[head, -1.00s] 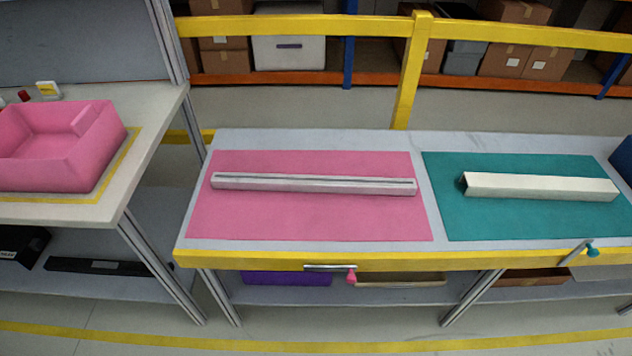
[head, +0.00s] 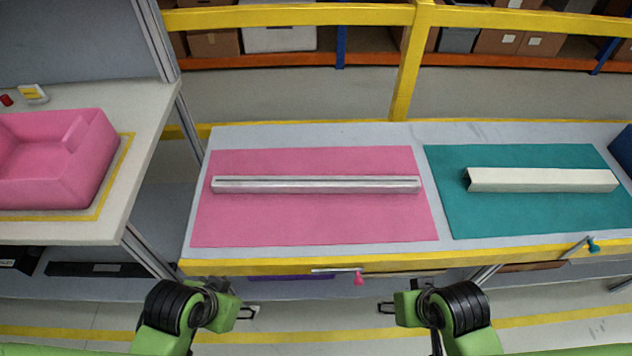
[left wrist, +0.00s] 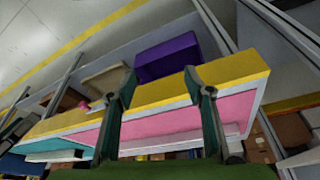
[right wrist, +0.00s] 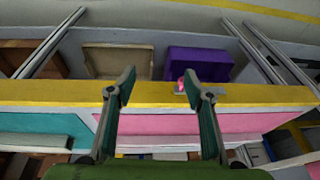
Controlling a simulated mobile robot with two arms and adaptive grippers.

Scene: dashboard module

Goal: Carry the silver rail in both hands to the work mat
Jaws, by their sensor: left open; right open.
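The silver rail (head: 316,185) lies lengthwise on the pink mat (head: 320,222) on the bench, with a dark slot along its top. My left gripper (head: 248,312) is in front of the bench's yellow front edge, short of the rail's left half. My right gripper (head: 386,307) is in front of the same edge, short of the rail's right end. Both grippers are open and empty; the fingers also show spread in the left wrist view (left wrist: 158,88) and the right wrist view (right wrist: 160,85). Neither touches the rail.
A pink bin (head: 60,185) stands on the left table. A cream rail (head: 545,180) lies on a teal mat (head: 470,215) at right. A yellow guard rail (head: 300,17) runs behind the bench. A purple box (right wrist: 198,63) sits on the lower shelf.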

